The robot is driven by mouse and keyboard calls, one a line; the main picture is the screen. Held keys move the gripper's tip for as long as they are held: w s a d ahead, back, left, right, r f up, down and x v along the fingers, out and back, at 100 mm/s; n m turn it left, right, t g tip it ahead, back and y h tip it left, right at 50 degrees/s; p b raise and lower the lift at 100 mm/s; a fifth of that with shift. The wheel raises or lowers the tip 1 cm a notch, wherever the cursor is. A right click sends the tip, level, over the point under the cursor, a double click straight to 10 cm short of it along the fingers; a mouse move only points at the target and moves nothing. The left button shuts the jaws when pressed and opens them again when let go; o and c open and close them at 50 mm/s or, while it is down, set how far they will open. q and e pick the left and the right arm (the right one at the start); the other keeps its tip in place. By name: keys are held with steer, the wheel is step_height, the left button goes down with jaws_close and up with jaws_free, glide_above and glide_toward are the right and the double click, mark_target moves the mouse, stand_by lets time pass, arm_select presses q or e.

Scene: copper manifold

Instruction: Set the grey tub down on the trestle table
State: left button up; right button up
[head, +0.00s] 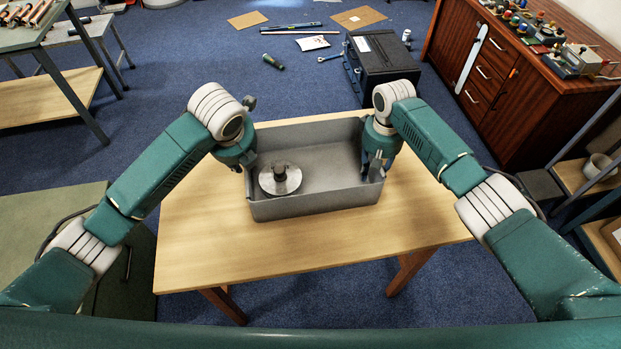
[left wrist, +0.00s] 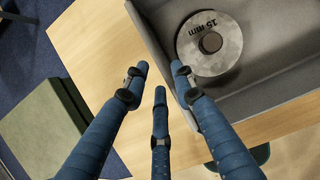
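The grey tub (head: 315,205) stands on the light wooden top of the trestle table (head: 210,245), with no visible gap under its front edge. Inside it, at its left end, lies a round metal disc (head: 280,179) with a central knob; in the left wrist view the disc (left wrist: 209,44) reads "15 mm". My left gripper (head: 243,165) is at the tub's left wall; in the left wrist view its fingers (left wrist: 158,80) are spread on both sides of that wall, apart from it. My right gripper (head: 376,168) straddles the right wall with its fingers apart; their inner faces are partly hidden.
Bare tabletop lies in front of the tub and to its right. A black toolbox (head: 385,62) stands on the blue carpet behind the table, with tools and cardboard scattered nearby. A wooden cabinet (head: 500,80) is at the right, a workbench (head: 40,100) at the left.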

arm_select(q)
steer(key=shift+s+r, duration=0.15)
steer(key=shift+r, duration=0.1)
arm_select(e)
steer(key=shift+r, duration=0.4)
step_height(320, 180, up, 11)
steer(key=shift+r, duration=0.1)
